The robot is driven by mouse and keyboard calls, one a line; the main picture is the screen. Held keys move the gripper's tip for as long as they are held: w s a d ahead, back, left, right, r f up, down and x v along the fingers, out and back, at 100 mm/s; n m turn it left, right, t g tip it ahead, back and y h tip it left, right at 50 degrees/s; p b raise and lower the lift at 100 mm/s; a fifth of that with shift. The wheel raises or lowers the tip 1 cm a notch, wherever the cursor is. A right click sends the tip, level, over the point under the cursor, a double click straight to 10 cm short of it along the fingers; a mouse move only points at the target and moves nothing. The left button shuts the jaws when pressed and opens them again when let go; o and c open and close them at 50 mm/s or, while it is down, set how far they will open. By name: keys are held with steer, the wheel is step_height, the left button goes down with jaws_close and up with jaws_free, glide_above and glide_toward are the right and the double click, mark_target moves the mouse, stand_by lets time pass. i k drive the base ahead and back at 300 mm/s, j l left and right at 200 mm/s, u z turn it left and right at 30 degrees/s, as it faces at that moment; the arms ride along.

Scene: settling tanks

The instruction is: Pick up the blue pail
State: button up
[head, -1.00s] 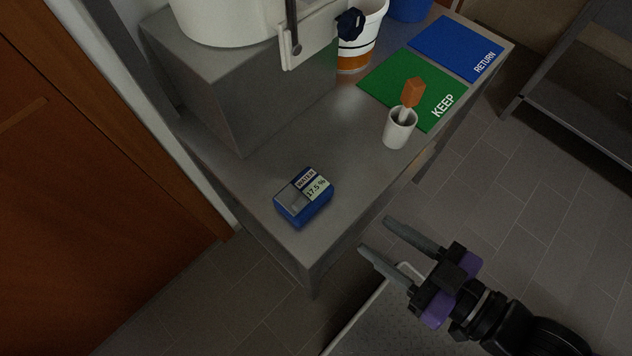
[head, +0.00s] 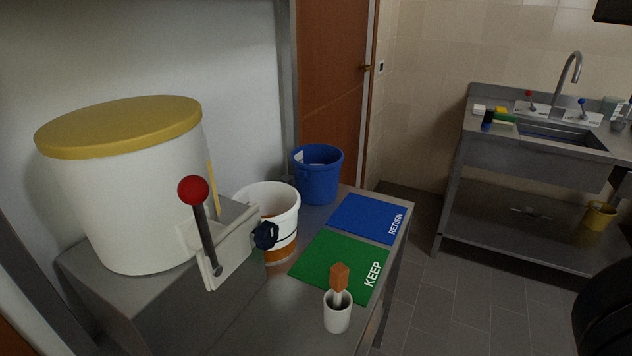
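The blue pail (head: 318,180) stands upright at the far end of the metal table, near the wall. It sits behind the blue RETURN mat (head: 366,218) and just beyond a white pail with an orange band (head: 282,242). Its near side shows clearly and its inside shows partly. My gripper is outside the head view. Only a dark part of my arm shows at the lower right edge.
A large white tank with a yellow lid (head: 120,190) and a red-knobbed lever (head: 200,215) stands at the left. A green KEEP mat (head: 338,266) and a white cup with an orange-handled tool (head: 337,313) are nearer. A sink bench (head: 525,160) stands right, with open floor between.

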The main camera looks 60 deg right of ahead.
mark_target(317, 167)
steer(key=z, duration=0.4)
steer(key=i+l+z, duration=0.1)
steer(key=z, duration=0.3)
steer(key=i+z, duration=0.1)
steer(key=z, duration=0.35)
steer(key=i+z, duration=0.1)
steer(key=z, duration=0.3)
steer(key=i+z, duration=0.1)
